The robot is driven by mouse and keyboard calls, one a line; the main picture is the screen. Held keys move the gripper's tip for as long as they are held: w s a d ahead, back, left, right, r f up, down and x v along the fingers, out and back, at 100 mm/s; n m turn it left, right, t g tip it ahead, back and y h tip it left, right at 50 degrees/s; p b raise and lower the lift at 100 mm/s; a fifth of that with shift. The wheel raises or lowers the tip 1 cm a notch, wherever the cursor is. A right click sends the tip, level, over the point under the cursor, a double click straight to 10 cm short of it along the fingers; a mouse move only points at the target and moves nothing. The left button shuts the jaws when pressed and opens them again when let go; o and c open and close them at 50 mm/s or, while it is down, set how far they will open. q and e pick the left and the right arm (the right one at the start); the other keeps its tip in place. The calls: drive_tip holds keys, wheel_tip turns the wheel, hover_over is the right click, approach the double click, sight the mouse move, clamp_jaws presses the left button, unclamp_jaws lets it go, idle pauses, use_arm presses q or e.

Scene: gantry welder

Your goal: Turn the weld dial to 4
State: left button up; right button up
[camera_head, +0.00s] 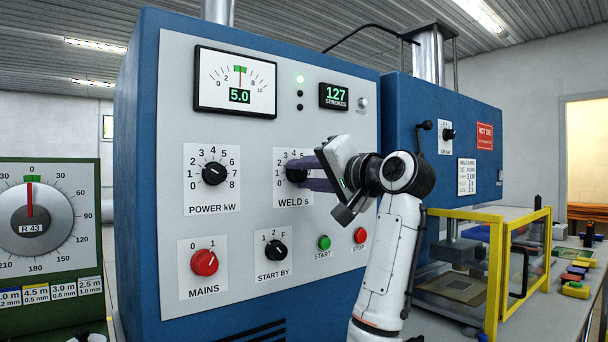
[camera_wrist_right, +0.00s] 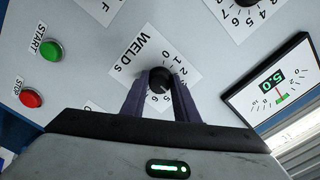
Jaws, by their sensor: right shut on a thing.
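The weld dial (camera_head: 296,174) is a black knob on a white plate marked "WELD s" on the grey panel of the blue machine. My right gripper (camera_head: 308,176) reaches it from the right, its purple fingers shut on the knob. In the right wrist view the knob (camera_wrist_right: 160,78) sits between the two finger tips (camera_wrist_right: 161,92). Several scale numbers show around it, but the fingers cover part of the scale. I cannot read where the dial points. My left gripper is not in view.
The power dial (camera_head: 215,173) is left of the weld dial. Below are the red mains knob (camera_head: 204,262), the start-by knob (camera_head: 276,250), the green start button (camera_head: 324,242) and the red stop button (camera_head: 360,235). A yellow-framed guard (camera_head: 494,270) stands at the right.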

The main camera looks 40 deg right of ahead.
drive_tip(key=o, duration=1.1)
drive_tip(key=shift+c, duration=0.2)
drive_tip(key=s+a+b, duration=0.1)
drive_tip(key=s, duration=0.9)
drive_tip(key=shift+s+b, duration=0.15)
drive_tip(key=shift+b, duration=0.2)
drive_tip(key=shift+a, duration=0.1)
